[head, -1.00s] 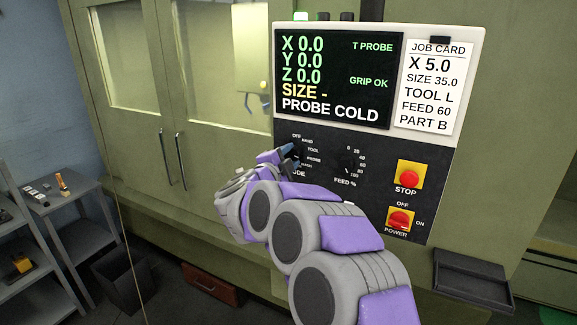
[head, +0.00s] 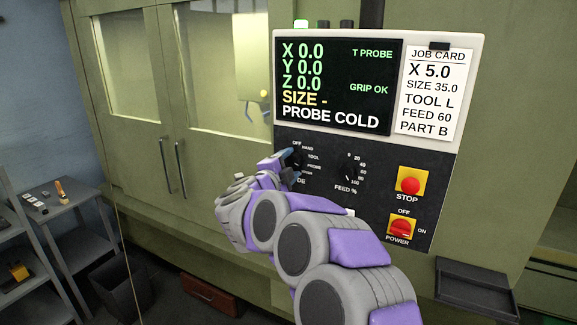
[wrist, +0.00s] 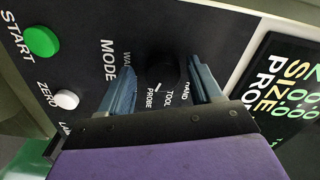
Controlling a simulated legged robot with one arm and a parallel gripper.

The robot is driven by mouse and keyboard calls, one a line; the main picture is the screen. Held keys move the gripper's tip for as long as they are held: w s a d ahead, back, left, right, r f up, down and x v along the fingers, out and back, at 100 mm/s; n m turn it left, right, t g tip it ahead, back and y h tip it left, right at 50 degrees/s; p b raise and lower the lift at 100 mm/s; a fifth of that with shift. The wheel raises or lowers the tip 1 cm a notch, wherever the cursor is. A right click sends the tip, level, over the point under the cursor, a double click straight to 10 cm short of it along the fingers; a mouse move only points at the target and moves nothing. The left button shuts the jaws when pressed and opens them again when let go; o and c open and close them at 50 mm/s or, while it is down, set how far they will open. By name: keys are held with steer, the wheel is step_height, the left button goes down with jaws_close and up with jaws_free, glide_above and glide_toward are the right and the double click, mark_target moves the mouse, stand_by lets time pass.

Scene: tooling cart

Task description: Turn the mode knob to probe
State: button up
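The black mode knob (wrist: 163,72) is on the dark control panel, between my two blue fingers in the wrist view. Labels HAND, TOOL, PROBE and a partly covered WARM surround it. A small white mark at the knob's edge seems to lie near PROBE and TOOL; its exact setting is hard to tell. My gripper (wrist: 162,75) is open around the knob, with a visible gap on each side. In the head view my gripper (head: 287,164) is at the knob and hides most of it. The screen (head: 333,84) reads T PROBE, GRIP OK and PROBE COLD.
The feed knob (head: 352,168) is right of the mode knob. A red STOP button (head: 410,186) and a red power switch (head: 401,228) are further right. The wrist view shows a green START button (wrist: 41,41) and a white ZERO button (wrist: 66,99).

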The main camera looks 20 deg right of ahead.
steer(key=shift+r, duration=0.1)
steer(key=p+v, duration=0.1)
steer(key=v, duration=1.6)
steer(key=shift+s+a, duration=0.15)
steer(key=shift+a, duration=0.1)
